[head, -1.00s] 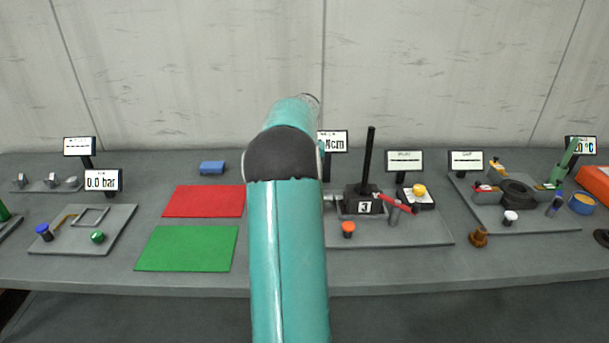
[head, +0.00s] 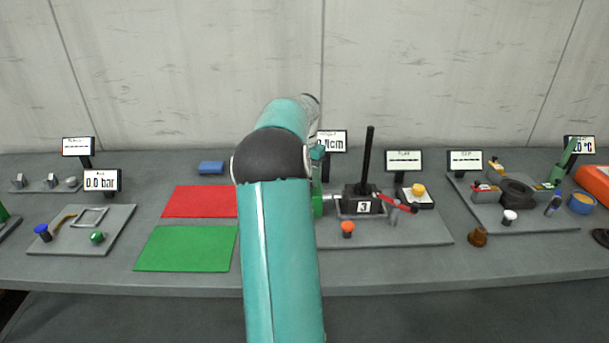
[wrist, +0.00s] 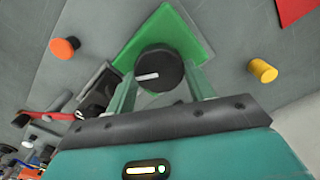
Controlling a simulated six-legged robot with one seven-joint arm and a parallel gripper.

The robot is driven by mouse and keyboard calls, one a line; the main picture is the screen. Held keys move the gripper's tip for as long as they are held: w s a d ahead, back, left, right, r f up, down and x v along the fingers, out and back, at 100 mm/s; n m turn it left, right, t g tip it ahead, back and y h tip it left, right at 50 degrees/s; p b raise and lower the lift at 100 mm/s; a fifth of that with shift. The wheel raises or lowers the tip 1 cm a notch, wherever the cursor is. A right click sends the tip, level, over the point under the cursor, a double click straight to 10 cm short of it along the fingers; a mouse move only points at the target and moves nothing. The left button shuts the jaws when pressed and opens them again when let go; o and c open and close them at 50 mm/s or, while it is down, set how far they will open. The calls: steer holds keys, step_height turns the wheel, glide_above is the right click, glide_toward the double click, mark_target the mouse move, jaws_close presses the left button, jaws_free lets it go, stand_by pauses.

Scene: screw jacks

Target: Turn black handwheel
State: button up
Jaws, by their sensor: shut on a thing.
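The black handwheel (wrist: 158,70) shows in the wrist view as a round knob with a white mark on its face. It sits in front of a green plate (wrist: 184,35). My gripper (wrist: 160,82) is shut on the handwheel, with one teal finger on either side of it. In the head view my arm hides the handwheel and my fingers. A green upright part (head: 318,192) shows just right of my arm there.
Right of my arm stand a black block with a post (head: 362,200), a red lever (head: 398,203) and an orange knob (head: 347,228). A yellow knob (wrist: 262,71) is right of the handwheel in the wrist view. Red (head: 198,201) and green (head: 186,249) mats lie left.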

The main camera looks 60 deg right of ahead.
steer(key=o, duration=1)
step_height(320, 180, up, 14)
steer(key=shift+f, duration=0.1)
stand_by(0.4)
